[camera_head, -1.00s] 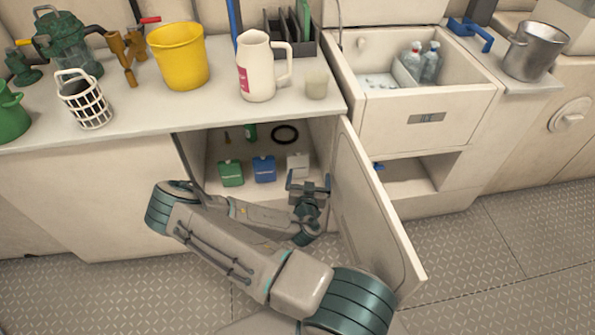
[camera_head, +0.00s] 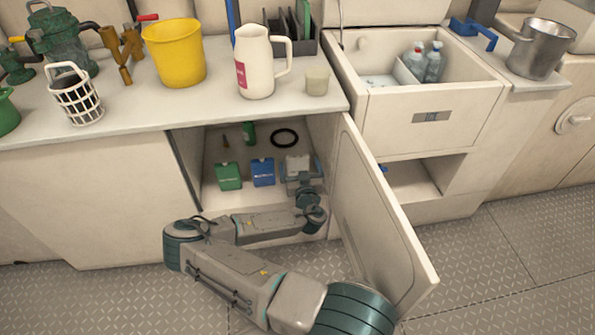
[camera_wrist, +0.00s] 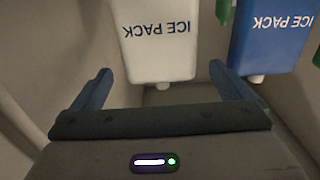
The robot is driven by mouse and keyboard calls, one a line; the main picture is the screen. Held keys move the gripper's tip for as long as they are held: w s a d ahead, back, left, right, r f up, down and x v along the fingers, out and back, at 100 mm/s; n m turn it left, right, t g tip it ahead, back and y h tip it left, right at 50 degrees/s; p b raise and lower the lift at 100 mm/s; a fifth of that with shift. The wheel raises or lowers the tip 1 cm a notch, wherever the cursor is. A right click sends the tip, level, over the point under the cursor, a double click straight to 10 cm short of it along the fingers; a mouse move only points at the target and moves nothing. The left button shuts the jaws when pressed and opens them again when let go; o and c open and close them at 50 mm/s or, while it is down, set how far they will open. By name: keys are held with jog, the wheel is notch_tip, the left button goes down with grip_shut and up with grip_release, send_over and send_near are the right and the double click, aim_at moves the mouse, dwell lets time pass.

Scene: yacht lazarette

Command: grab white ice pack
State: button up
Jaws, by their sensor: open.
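The white ice pack (camera_wrist: 158,45) stands in the open cupboard. In the wrist view it is upside down with blue "ICE PACK" lettering, just beyond and between the fingers of my open gripper (camera_wrist: 160,85). The jaws look empty, with the pack ahead of the palm. In the head view my gripper (camera_head: 300,172) is inside the cupboard and hides most of the white pack. The blue ice pack (camera_head: 263,172) stands to its left, and it also shows in the wrist view (camera_wrist: 268,38), close beside the right finger.
A green pack (camera_head: 228,176) stands left of the blue one. A black ring (camera_head: 284,137) and a green bottle (camera_head: 249,133) are behind. The open cupboard door (camera_head: 378,210) stands right of my arm, and the cupboard's side wall is close by.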

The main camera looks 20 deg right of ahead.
aim_at(298, 164)
jog(key=b+x, duration=0.1)
jog(key=x, duration=0.1)
jog(key=f+b+x, duration=0.1)
jog(key=x, duration=0.1)
jog(key=shift+w+b, duration=0.35)
jog(key=shift+w, duration=0.05)
jog(key=shift+w+d+r, duration=0.2)
jog(key=shift+w, duration=0.15)
jog(key=shift+c, duration=0.4)
jog(key=c, duration=1.2)
